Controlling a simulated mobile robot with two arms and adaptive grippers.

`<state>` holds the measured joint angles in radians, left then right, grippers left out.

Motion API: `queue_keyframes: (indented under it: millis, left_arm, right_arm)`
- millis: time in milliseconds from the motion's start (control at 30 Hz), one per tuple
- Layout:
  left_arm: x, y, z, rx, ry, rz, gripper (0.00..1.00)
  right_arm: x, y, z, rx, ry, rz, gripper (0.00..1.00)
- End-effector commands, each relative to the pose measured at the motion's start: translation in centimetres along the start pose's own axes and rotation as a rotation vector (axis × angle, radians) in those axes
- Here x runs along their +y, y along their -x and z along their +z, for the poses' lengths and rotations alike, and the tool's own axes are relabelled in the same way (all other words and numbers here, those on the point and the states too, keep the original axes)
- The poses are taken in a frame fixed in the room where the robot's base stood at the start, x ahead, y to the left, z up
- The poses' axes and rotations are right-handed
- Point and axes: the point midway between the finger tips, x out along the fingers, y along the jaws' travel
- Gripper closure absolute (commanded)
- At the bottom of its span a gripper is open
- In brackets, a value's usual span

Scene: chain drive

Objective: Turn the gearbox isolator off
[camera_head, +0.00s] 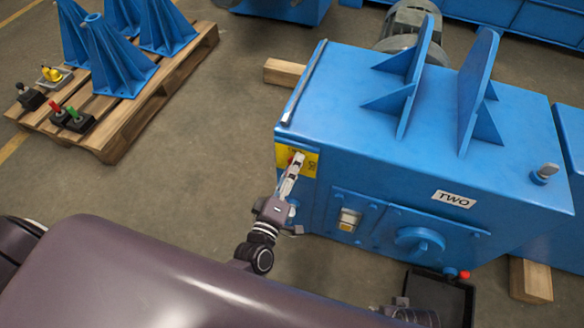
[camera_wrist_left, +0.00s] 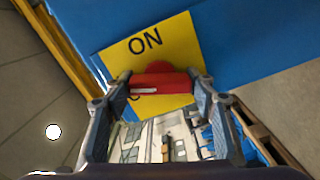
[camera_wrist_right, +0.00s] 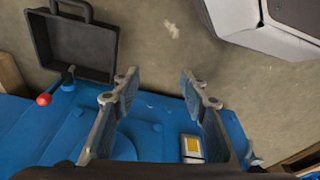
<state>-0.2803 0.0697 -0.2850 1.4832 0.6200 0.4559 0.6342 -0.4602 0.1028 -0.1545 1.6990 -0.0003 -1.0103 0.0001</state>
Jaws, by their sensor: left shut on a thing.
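The gearbox isolator is a yellow plate (camera_head: 310,165) with a red handle on the left end of the blue gearbox housing (camera_head: 350,95). In the left wrist view the plate (camera_wrist_left: 182,40) reads ON at its top; lettering below is mostly hidden. The red handle (camera_wrist_left: 160,84) lies crosswise between my left fingers, roughly level in that view. My left gripper (camera_head: 294,164) is shut on the handle and hides most of it in the head view. My right gripper (camera_wrist_right: 158,84) is open and empty, above the housing's front side; the head view shows only part of it, at the bottom edge.
A red ball knob (camera_head: 464,275) and an open black case (camera_wrist_right: 75,45) are near my right gripper. A pallet (camera_head: 150,95) with blue brackets stands at the left.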

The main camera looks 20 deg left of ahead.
Motion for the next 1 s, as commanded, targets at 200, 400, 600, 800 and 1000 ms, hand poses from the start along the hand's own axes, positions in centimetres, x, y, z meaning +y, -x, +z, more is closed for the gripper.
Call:
queue_keyframes:
  millis: [200, 400, 600, 800, 1000]
  left_arm:
    - [-0.1, 0.0, 0.0, -0.001, 0.17, 0.0, 0.73]
    - [-0.2, 0.0, 0.0, 0.0, 0.28, -0.001, 0.73]
    - [-0.2, 0.0, 0.0, 0.0, 0.344, -0.001, 0.73]
    - [-0.1, 0.0, 0.0, 0.0, 0.367, -0.002, 0.73]
    - [-0.1, 0.0, 0.0, 0.0, 0.371, -0.002, 0.73]
  right_arm:
    - [0.0, 0.7, -0.6, 0.005, -0.001, 0.0, 0.6]
    - [0.0, 1.7, -1.2, 0.011, -0.003, 0.0, 0.6]
    - [0.0, 2.2, -1.0, 0.008, -0.004, -0.001, 0.6]
    - [0.0, 2.4, -0.9, 0.004, -0.004, 0.0, 0.6]
    - [0.1, 2.5, -1.1, 0.008, -0.004, 0.002, 0.6]
